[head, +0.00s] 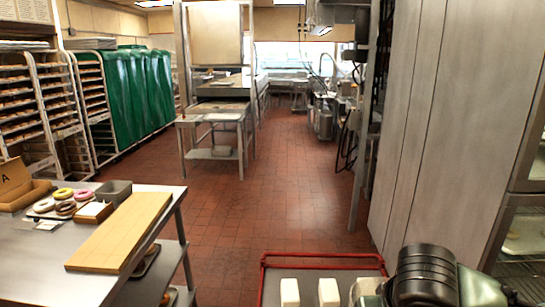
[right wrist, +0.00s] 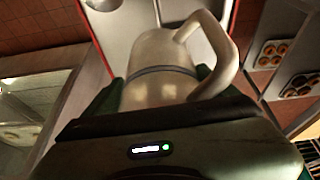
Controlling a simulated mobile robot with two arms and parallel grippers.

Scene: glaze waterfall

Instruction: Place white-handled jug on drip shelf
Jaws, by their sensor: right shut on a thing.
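In the right wrist view a cream-white jug (right wrist: 165,55) with a grey band and a pale looped handle (right wrist: 228,50) fills the middle. My right gripper (right wrist: 168,88) is shut on its body, with dark green fingers on both sides. The jug's lower part is hidden behind the gripper housing. In the head view my right arm stands at the bottom right, and a cream piece (head: 366,288) shows beside it, perhaps part of the jug. I cannot pick out the drip shelf for certain. My left gripper is not in view.
A red-railed cart (head: 322,256) holds two pale blocks (head: 289,292) at bottom centre. At left a steel table (head: 35,262) carries a wooden board (head: 122,232), donuts (head: 65,206) and a cardboard box (head: 22,190). A grey cabinet (head: 450,110) stands right. The tiled floor (head: 260,200) between is clear.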

